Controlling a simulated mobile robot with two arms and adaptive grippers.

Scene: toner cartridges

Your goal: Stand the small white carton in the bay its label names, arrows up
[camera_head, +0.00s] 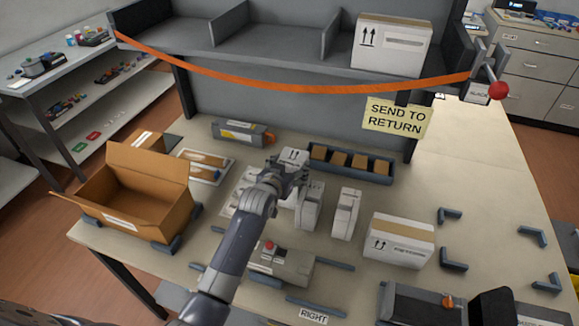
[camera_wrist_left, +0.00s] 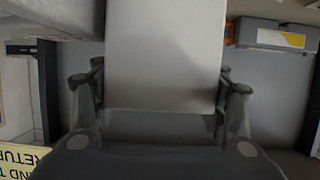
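A small white carton (camera_head: 294,156) with dark marks on its face is at my left gripper (camera_head: 287,172), over the middle of the table. In the left wrist view a plain pale face of the carton (camera_wrist_left: 165,60) fills the space between the fingers (camera_wrist_left: 162,95), which touch or nearly touch its sides. The label wording is too small to read. The grey shelf (camera_head: 235,45) behind has bays split by dividers. A yellow note (camera_head: 397,117) reading "SEND TO RETURN" hangs below its right part. My right gripper does not show clearly.
An orange strap (camera_head: 300,87) runs across the shelf front. A larger white carton (camera_head: 391,44) with up arrows fills the right bay.

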